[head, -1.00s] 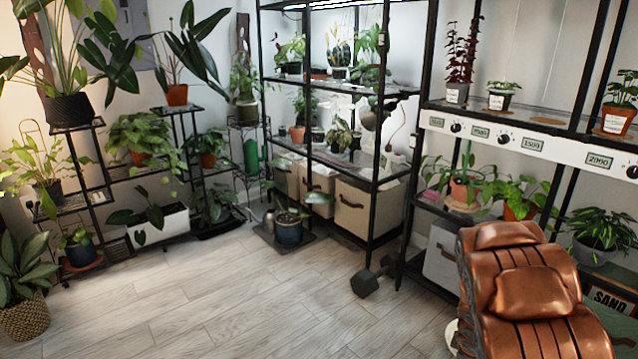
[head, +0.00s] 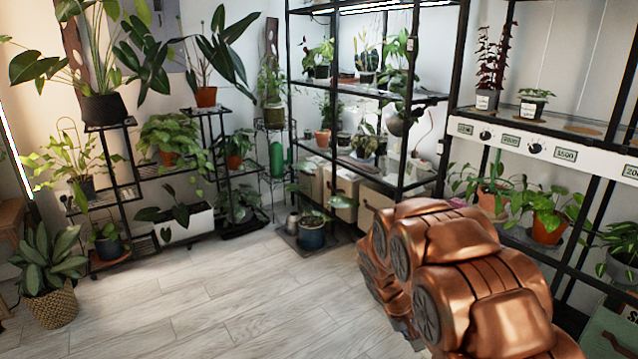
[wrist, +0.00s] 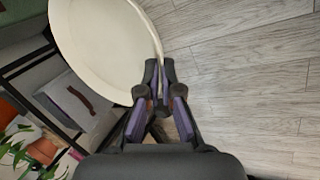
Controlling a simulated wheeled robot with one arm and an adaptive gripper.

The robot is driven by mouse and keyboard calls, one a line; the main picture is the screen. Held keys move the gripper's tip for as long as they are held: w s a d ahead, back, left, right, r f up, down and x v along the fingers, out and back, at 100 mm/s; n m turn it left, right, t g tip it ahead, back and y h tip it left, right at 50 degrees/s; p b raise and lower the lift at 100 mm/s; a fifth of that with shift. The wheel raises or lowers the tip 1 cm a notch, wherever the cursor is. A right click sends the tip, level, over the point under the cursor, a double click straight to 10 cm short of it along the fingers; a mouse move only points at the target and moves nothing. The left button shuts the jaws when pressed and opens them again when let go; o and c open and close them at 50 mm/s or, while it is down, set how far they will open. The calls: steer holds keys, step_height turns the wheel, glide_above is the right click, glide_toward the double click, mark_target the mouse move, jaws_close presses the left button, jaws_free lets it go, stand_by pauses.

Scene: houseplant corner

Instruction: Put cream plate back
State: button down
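The cream plate (wrist: 100,45) fills the upper left of the wrist view, with its round rim seen at a tilt. My gripper (wrist: 158,75) is shut on the plate's right edge, with one finger on each side of the rim. The plate is held above the grey wood floor. In the head view my copper arm covers the lower right, and neither my gripper nor the plate can be seen there.
A black shelf unit (head: 413,190) with plants and storage bins stands at the back. Another rack with a white dial panel (head: 545,148) is at right. Tiered plant stands (head: 135,178) line the left wall.

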steer(key=a+r, duration=0.1)
steer(key=a+r+m, duration=0.1)
steer(key=a, duration=0.1)
steer(key=w+a+r+m, duration=0.1)
steer(key=shift+a+g, duration=0.2)
steer(key=shift+g, duration=0.2)
steer(key=shift+f, duration=0.25)
